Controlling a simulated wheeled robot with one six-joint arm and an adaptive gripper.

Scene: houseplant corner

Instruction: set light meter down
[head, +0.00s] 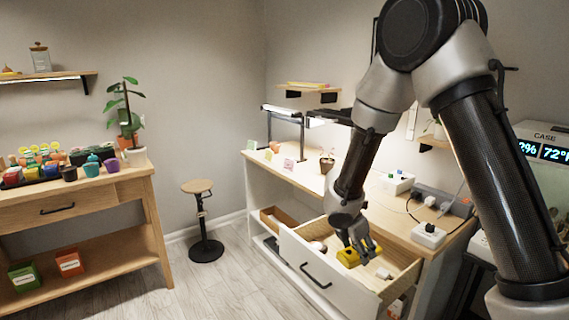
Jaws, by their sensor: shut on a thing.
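My gripper (359,248) points down over the open drawer (318,275) of the white cabinet. It is shut on a small yellow thing, which I take to be the light meter (347,257). Part of the yellow thing is hidden by the fingers. I cannot tell whether it touches the drawer floor or hangs above it. A small white item (383,273) lies in the drawer to the right of the gripper.
A stool (203,220) stands left of the cabinet. A wooden table (80,203) with small pots is at the left. The floor between is clear.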

